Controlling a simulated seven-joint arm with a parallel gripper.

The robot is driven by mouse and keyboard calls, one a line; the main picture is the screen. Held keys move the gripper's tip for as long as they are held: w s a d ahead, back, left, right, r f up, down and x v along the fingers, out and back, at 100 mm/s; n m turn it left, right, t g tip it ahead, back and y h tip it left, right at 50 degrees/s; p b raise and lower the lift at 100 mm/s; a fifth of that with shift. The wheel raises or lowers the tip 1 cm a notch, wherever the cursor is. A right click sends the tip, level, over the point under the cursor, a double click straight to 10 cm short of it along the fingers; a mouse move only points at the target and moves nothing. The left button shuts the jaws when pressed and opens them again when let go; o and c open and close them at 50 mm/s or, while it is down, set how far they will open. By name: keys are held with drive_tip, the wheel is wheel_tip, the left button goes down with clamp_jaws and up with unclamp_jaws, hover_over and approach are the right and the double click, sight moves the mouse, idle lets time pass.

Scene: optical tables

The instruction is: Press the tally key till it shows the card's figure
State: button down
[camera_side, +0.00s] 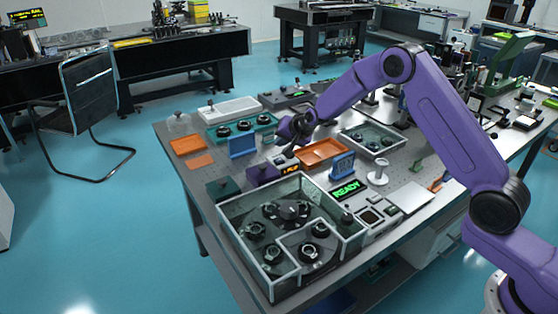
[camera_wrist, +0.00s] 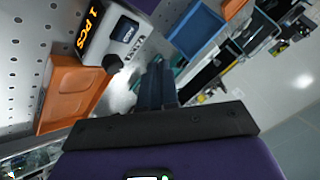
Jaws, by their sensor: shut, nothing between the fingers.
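The tally counter (camera_side: 288,168) stands on the bench near the orange tray. In the wrist view the tally counter (camera_wrist: 128,30) is a grey box with a lit orange display (camera_wrist: 90,27) reading "1 PCS". Its black round key (camera_wrist: 112,63) sticks out from the end nearest my fingers. A blue framed card stand (camera_side: 342,165) stands right of the counter; its figure is too small to read surely. My gripper (camera_side: 289,153) is shut and empty, close above the counter. In the wrist view my gripper (camera_wrist: 158,75) shows beside the key, with no clear contact.
An orange tray (camera_wrist: 70,92) lies close to the counter. A blue stand (camera_side: 242,146) is to its left. A clear-walled box (camera_side: 230,222) with dark round parts and a green READY sign (camera_side: 346,189) stand in front.

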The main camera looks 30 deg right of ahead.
sight(281, 161)
drive_tip(key=shift+f, duration=1.65)
drive_tip(key=shift+f, duration=0.1)
idle(0.8)
drive_tip(key=shift+f, duration=0.3)
drive_tip(key=shift+f, duration=0.45)
idle(0.9)
drive_tip(key=shift+r, duration=0.8)
drive_tip(key=shift+r, duration=2.55)
